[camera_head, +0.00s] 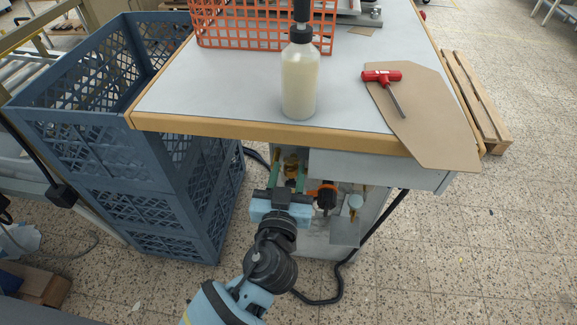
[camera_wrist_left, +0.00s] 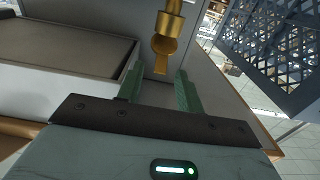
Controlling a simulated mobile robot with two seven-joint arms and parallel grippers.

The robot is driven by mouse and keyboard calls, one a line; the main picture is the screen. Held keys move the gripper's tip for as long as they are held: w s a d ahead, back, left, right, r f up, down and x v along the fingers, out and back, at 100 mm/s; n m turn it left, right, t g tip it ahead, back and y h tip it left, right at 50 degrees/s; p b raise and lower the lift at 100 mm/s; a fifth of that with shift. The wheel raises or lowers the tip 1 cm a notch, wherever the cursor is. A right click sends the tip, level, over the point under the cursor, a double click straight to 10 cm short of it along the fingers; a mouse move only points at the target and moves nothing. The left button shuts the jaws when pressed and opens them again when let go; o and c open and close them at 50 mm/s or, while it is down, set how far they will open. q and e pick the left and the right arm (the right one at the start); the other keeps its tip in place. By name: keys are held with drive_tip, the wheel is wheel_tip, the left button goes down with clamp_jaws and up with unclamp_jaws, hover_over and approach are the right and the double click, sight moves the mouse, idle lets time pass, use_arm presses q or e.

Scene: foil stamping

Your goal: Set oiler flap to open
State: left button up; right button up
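A brass-coloured oiler fitting (camera_head: 291,166) sits under the worktable top. In the left wrist view it is a brass cylinder with a rounded, flap-like part (camera_wrist_left: 163,45) and a narrow tab at its end. Whether this flap is open or shut is hard to tell. My left gripper (camera_head: 288,176) is at the fitting, its two green fingers spread apart. In the left wrist view the gripper (camera_wrist_left: 158,85) is open and empty, and the brass tab shows between and beyond the fingertips, with no visible contact. My right gripper is not in view.
The worktable (camera_head: 210,85) overhangs the fitting. An orange and black part (camera_head: 326,196) and a small clear cup (camera_head: 353,203) are right of my gripper. A blue crate (camera_head: 180,200) stands left. A bottle (camera_head: 300,80), orange basket (camera_head: 235,30) and red-handled tool (camera_head: 382,77) are on top.

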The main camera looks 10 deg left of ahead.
use_arm(q)
drive_tip(key=shift+w, duration=0.8)
drive_tip(key=shift+c, duration=0.3)
